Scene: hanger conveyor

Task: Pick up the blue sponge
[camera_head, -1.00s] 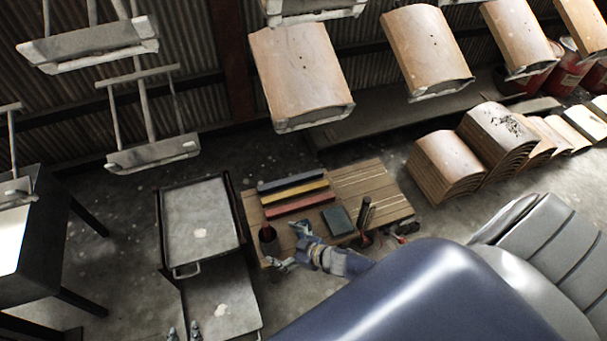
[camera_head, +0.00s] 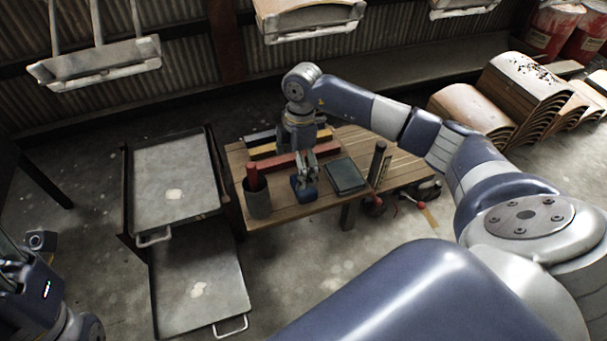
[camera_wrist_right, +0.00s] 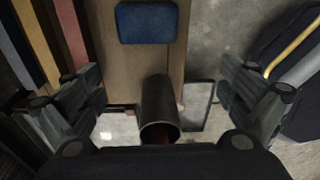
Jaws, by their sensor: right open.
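The blue sponge (camera_head: 304,192) lies near the front edge of the wooden table, between the dark cup and the dark book. My right gripper (camera_head: 306,168) points down above it, open, and partly covers it in the head view. In the right wrist view the sponge (camera_wrist_right: 147,23) lies flat at the top, on the brown wood. There the two fingers (camera_wrist_right: 160,88) are spread wide with nothing held, and the sponge appears beyond them. My left arm shows at the lower left of the head view; its fingertips are not visible.
The wooden table (camera_head: 340,205) also holds a dark cup (camera_head: 258,205) with a red item, a dark book (camera_head: 346,176), dark upright cylinders (camera_head: 378,160) and coloured bars (camera_head: 262,152). In the wrist view the cup (camera_wrist_right: 160,105) stands between the fingers. Metal trolley trays (camera_head: 175,190) stand left.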

